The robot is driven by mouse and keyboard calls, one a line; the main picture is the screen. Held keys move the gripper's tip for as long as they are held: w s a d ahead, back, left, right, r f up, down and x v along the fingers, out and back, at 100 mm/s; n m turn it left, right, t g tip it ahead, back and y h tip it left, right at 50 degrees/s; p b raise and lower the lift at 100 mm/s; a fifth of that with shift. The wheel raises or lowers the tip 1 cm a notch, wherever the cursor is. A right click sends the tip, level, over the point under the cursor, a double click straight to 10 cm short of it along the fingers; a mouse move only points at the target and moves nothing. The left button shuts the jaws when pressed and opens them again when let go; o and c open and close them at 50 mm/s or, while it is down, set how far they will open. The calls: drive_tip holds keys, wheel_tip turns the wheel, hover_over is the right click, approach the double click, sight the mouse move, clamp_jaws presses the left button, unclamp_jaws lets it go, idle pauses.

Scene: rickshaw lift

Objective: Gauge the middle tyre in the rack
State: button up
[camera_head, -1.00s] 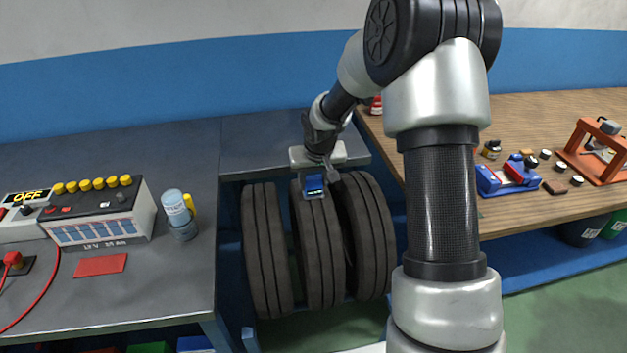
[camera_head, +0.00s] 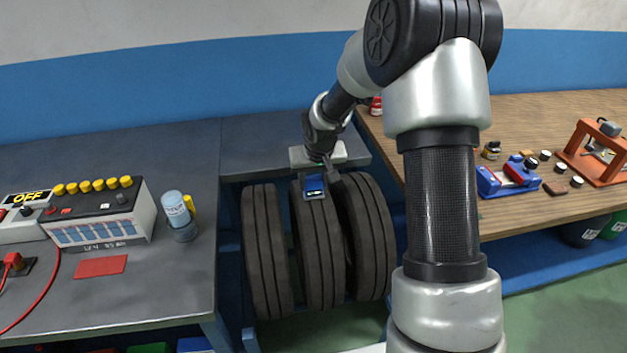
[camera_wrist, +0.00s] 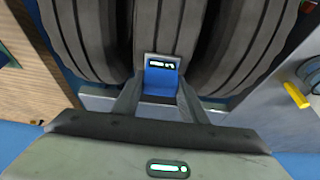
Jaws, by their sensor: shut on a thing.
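Three dark tyres stand side by side in the rack below a grey shelf. The middle tyre (camera_head: 322,245) has grooves running around its tread; it also shows in the wrist view (camera_wrist: 163,25). My gripper (camera_head: 316,176) is shut on a small blue gauge (camera_head: 314,187) with a lit display. In the wrist view the gauge (camera_wrist: 161,80) sits between my fingertips, its display end at the middle tyre's tread. It looks to be at or touching the tread; I cannot tell how firmly. The gauge hides part of the tread.
The left tyre (camera_head: 266,255) and right tyre (camera_head: 370,235) stand close on either side. A wooden bench (camera_head: 545,110) is at the right.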

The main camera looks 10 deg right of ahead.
drive_tip(key=shift+r+p, duration=1.85)
drive_tip(key=shift+r, duration=1.45)
